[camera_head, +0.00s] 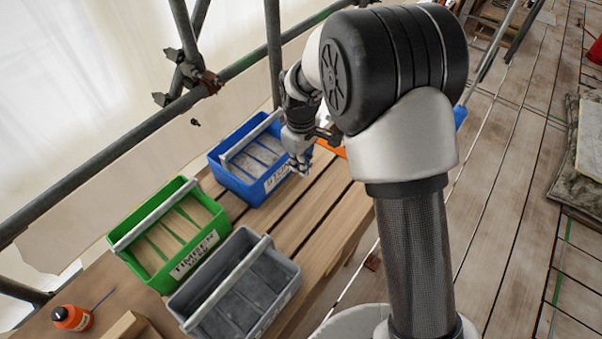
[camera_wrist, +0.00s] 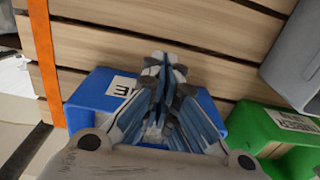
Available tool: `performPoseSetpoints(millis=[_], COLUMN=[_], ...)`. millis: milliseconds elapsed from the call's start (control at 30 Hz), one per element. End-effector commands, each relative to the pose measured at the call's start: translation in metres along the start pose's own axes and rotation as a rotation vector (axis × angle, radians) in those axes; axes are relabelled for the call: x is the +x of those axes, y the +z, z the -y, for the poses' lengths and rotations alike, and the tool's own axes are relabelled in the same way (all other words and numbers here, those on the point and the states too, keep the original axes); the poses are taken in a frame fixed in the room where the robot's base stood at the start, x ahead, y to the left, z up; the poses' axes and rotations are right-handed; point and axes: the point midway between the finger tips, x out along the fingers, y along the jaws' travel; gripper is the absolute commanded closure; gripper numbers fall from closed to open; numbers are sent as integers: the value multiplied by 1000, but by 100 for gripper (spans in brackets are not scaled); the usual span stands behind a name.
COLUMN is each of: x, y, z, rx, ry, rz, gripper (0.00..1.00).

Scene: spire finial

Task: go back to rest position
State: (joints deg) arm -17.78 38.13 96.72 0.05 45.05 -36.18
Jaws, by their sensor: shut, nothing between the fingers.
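My gripper (camera_head: 302,166) is in the head view at the right edge of the blue crate (camera_head: 228,181), above the plank bench. In the wrist view the fingers of my gripper (camera_wrist: 165,68) are together with nothing between them. The blue crate (camera_wrist: 92,88) lies behind and below them in that view, partly hidden by the gripper. My arm stays bent out over the bench, with its upper part hiding some of the bench's right side.
A green crate (camera_head: 135,265) and a grey crate (camera_head: 289,296) stand nearer on the wooden bench (camera_head: 318,215). Scaffold tubes (camera_head: 120,146) run behind the bench. An orange strip (camera_wrist: 44,55) lies beside the blue crate.

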Motion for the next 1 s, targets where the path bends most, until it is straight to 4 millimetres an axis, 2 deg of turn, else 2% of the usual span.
performPoseSetpoints(millis=[100, 400, 467, 567, 667, 800, 1000], x=[-12, -18, -25, -53, -92, -143, -192], y=[0, 1, 5, 19, 45, 91, 161], z=[0, 0, -1, -2, 0, 11, 41], rx=[0, 5, 20, 73, 161, 307, 512], ry=[0, 1, 6, 22, 45, 78, 121], rz=[0, -2, -8, -30, -63, -116, -196], gripper=[100, 100, 100, 100, 100, 100, 100])
